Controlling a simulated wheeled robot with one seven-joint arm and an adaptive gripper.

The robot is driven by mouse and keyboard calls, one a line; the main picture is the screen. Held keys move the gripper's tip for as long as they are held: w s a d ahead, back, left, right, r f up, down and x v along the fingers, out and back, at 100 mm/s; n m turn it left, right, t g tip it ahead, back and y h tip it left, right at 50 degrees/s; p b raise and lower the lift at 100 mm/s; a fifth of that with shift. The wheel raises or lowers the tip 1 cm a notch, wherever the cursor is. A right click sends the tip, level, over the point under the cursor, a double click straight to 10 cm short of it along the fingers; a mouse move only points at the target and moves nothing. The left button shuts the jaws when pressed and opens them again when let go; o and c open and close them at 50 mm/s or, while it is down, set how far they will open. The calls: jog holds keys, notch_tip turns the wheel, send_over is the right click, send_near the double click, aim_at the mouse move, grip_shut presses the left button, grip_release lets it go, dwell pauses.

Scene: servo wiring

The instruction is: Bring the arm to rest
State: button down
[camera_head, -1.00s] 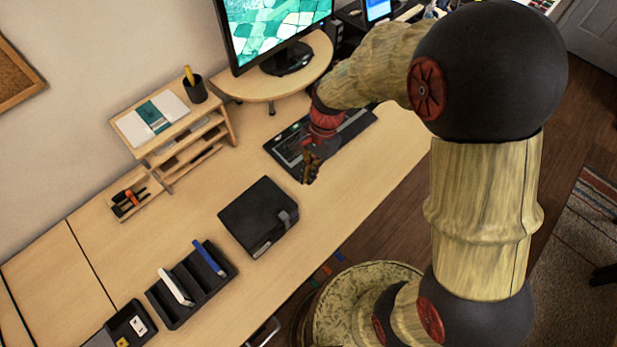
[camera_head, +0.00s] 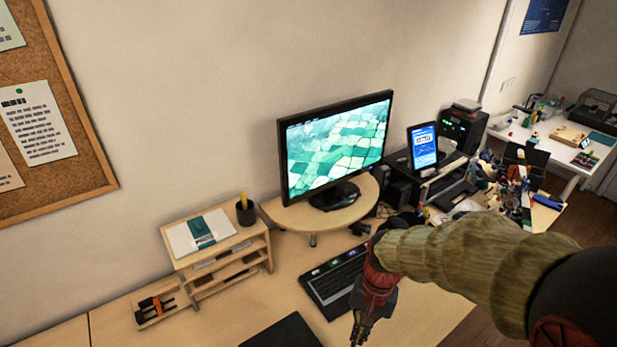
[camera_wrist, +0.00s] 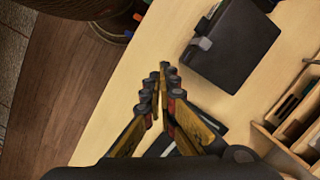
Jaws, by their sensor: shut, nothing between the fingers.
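My gripper (camera_head: 357,338) hangs over the desk (camera_head: 255,300) at the end of my bent arm, beside the keyboard (camera_head: 335,283). In the wrist view my gripper (camera_wrist: 160,75) has its fingers together with nothing between them. It points down along the desk, near the black case (camera_wrist: 235,42), and looks apart from it. In the head view only the top edge of the black case (camera_head: 285,332) shows at the bottom. My arm covers part of the keyboard and the desk's right side.
A monitor (camera_head: 335,150) stands behind the keyboard. A wooden shelf (camera_head: 220,250) and a small tool rack (camera_head: 160,305) stand to the left. Bare desk shows between the shelf and keyboard.

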jog(key=s+d+r+n+t+b, duration=0.1)
jog(key=s+d+r+n+t, duration=0.1)
jog(key=r, duration=0.7)
jog(key=s+d+r+n+t+h+b, duration=0.1)
jog(key=s+d+r+n+t+b, duration=0.1)
jog(key=s+d+r+t, duration=0.3)
jog(key=v, duration=0.4)
jog(key=shift+w, duration=0.25)
jog(key=shift+a, duration=0.1)
